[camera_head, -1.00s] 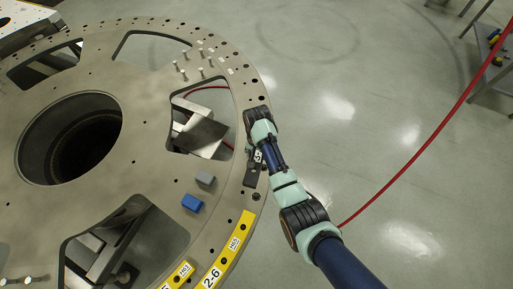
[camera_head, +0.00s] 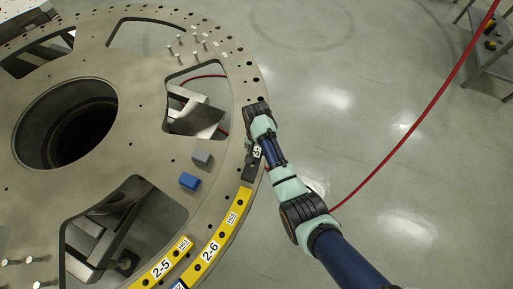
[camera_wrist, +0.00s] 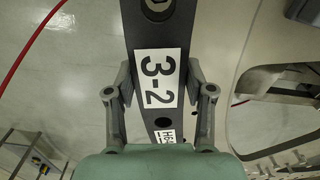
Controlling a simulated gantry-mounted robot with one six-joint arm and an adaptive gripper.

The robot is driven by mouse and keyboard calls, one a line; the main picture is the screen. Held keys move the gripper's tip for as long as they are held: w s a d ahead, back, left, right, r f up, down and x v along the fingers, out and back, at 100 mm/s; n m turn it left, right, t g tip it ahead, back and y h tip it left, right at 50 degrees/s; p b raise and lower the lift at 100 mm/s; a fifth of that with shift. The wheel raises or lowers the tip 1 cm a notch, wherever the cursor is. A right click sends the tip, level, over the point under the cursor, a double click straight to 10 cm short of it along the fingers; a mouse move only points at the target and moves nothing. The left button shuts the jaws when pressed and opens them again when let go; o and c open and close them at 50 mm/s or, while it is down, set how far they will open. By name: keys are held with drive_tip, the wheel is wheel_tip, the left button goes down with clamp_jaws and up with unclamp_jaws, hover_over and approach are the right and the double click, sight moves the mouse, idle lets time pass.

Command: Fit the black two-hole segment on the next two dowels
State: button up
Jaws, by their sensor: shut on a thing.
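The black segment (camera_wrist: 151,116) is between my gripper's fingers in the wrist view. It bears a white 3-2 label, with a hole above the label and another just below it. My gripper (camera_wrist: 160,82) is shut on its sides. In the head view the segment (camera_head: 251,169) shows over the plate's outer rim, its lower end close to the end of the yellow 2-6 segment (camera_head: 222,239). My arm hides the rest of it and most of my gripper. I cannot tell whether it touches the plate. Dowels under it are not visible.
The big grey turret plate (camera_head: 140,165) has a round centre hole and large cutouts. A blue block (camera_head: 189,181) and a grey block (camera_head: 202,158) lie on it. Several silver pins (camera_head: 180,41) stand near the top. A yellow 2-5 segment (camera_head: 165,264) lies inward. Open floor is right.

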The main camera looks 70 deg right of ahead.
drive_tip(key=shift+f+b, duration=1.45)
drive_tip(key=shift+f, duration=0.15)
drive_tip(key=shift+f+b, duration=1.15)
drive_tip(key=shift+f, duration=0.8)
drive_tip(key=o, duration=1.5)
drive_tip(key=shift+o, duration=0.2)
wheel_tip(320, 180, up, 12)
